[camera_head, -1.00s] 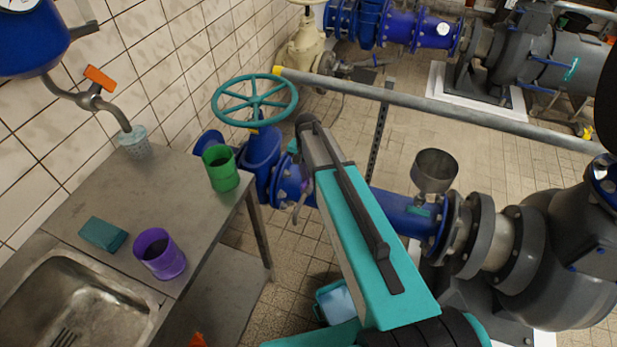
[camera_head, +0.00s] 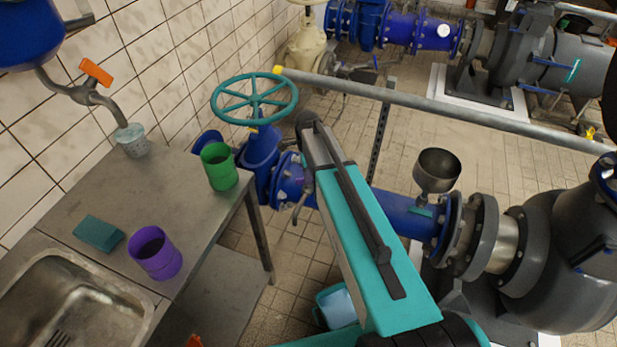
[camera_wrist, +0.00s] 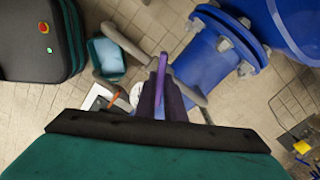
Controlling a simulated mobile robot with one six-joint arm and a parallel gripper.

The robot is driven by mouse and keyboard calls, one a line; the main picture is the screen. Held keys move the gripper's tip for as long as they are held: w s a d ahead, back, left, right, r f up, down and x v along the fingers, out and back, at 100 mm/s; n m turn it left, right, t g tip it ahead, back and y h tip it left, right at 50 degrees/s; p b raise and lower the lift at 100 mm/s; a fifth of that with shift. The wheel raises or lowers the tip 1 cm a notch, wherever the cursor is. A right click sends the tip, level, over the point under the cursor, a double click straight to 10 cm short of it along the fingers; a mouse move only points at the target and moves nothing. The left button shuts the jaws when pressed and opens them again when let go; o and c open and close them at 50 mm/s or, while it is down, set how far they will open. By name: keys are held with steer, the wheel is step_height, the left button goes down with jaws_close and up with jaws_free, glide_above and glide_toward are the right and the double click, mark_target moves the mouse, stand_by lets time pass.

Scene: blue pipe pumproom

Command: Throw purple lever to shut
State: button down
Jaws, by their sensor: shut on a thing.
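The purple lever (camera_wrist: 162,73) shows in the wrist view as a narrow upright strip in the middle, beside the blue pipe (camera_wrist: 201,58). My gripper (camera_wrist: 164,88) is shut on it, with its fingers around the lever. The lever's lower part is hidden by the gripper. In the head view my teal forearm covers the gripper and most of the lever's surroundings; I cannot make out the lever there. The blue pipe (camera_head: 396,217) runs to the right behind my arm.
A steel table (camera_head: 150,195) at left holds a green cup (camera_head: 220,170), a purple cup (camera_head: 155,253) and a teal sponge (camera_head: 98,234). A teal handwheel (camera_head: 254,99) stands behind it. A teal bin (camera_head: 337,305) is on the floor. A grey rail (camera_head: 450,112) crosses behind my arm.

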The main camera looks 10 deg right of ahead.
steer(key=m, duration=0.6)
steer(key=shift+s+d+f+b, duration=0.1)
steer(key=shift+s+d+b, duration=0.1)
steer(key=shift+b, duration=0.15)
stand_by(0.3)
steer(key=c, duration=1.8)
jaws_free()
steer(key=shift+c, duration=0.2)
steer(key=shift+a, duration=0.1)
steer(key=shift+w, duration=0.1)
steer(key=shift+r, duration=0.25)
steer(key=shift+r, duration=0.55)
step_height(320, 180, up, 12)
steer(key=b, duration=0.1)
steer(key=shift+r+b, duration=0.15)
steer(key=shift+b, duration=0.25)
